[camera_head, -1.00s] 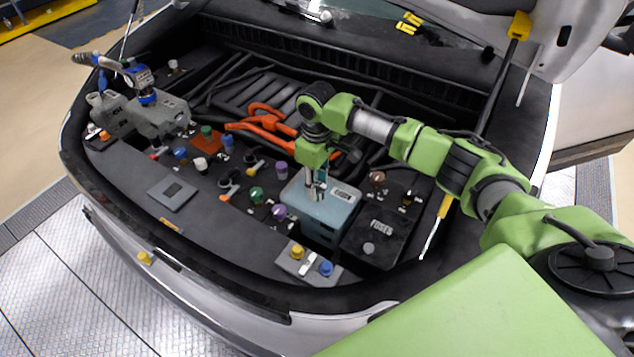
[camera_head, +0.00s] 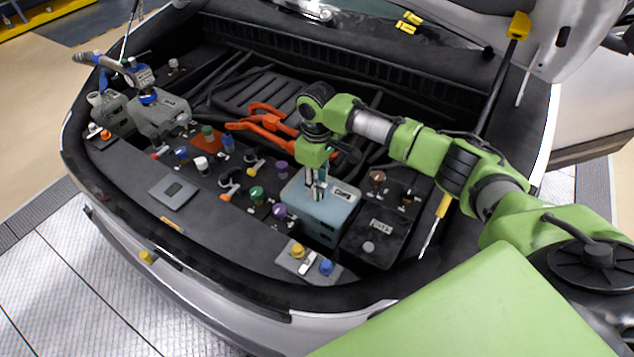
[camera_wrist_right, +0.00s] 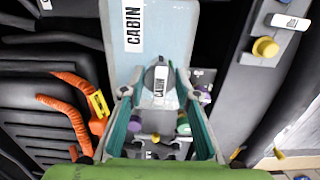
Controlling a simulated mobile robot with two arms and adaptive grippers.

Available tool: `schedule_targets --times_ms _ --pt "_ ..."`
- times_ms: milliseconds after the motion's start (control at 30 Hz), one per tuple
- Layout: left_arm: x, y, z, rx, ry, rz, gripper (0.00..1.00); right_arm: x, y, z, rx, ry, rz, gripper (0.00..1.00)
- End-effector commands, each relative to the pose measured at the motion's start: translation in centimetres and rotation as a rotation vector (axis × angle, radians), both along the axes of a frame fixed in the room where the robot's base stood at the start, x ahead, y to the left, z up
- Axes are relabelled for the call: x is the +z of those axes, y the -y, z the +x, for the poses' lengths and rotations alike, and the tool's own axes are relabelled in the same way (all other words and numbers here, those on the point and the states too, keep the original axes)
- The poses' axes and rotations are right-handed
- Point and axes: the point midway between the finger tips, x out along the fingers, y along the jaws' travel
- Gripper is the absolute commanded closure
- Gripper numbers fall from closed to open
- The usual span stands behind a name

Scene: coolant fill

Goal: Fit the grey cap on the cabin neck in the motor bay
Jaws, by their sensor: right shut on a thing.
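The cabin tank (camera_head: 322,214) is a pale blue-grey box in the motor bay, right of centre in the head view. Its "CABIN" label shows in the wrist view, where the tank top (camera_wrist_right: 170,38) fills the upper middle. My right gripper (camera_head: 316,194) points down over the tank's top. In the wrist view its two fingers (camera_wrist_right: 157,88) are shut on the round grey cap (camera_wrist_right: 158,74), which bears a small "CABIN" label. The cap is over the neck, which it hides. I cannot tell whether the cap is seated. My left gripper is not in view.
A black fuse box (camera_head: 374,236) stands close to the right of the tank. Purple (camera_head: 280,212) and green (camera_head: 257,194) caps stand close to its left. A panel with yellow and blue caps (camera_head: 307,266) lies in front. Orange cables (camera_head: 262,124) run behind.

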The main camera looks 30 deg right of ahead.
Motion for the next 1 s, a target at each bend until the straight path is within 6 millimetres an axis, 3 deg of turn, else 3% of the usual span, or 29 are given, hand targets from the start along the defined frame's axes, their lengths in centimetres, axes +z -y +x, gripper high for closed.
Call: schedule_targets --times_ms 1000 --pt "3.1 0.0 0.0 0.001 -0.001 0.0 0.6 0.0 0.0 -0.2 -0.192 -0.004 0.0 0.87"
